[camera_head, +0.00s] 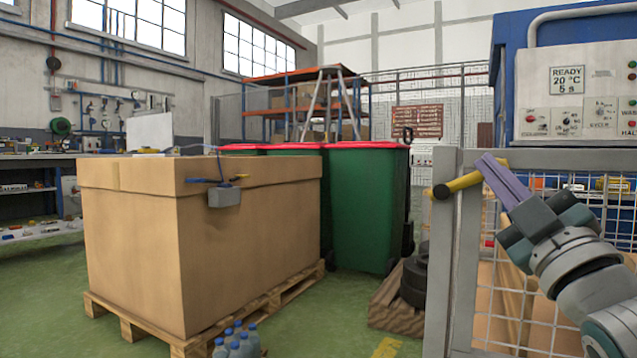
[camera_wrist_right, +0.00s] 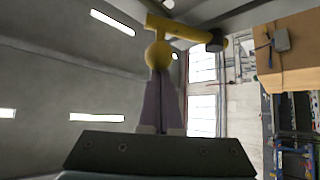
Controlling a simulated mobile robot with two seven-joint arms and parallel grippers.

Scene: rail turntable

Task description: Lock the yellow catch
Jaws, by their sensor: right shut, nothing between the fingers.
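The yellow catch (camera_head: 461,184) is a short bar on the grey post of the mesh gate, tilted up to the right, with a dark end at its left. In the right wrist view the catch (camera_wrist_right: 178,29) shows a round yellow knob and a dark end at the right. My right gripper (camera_head: 484,160) is shut and empty, its purple fingers at the catch's right end. In the right wrist view the fingertips (camera_wrist_right: 160,76) reach the round knob; I cannot tell whether they touch it. My left gripper is not in view.
The grey gate frame (camera_head: 455,270) and its mesh stand around my right arm. A blue machine with a control panel (camera_head: 580,105) is behind. A large cardboard box (camera_head: 140,240) on a pallet, green bins (camera_head: 362,205) and bottles (camera_head: 235,342) stand left.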

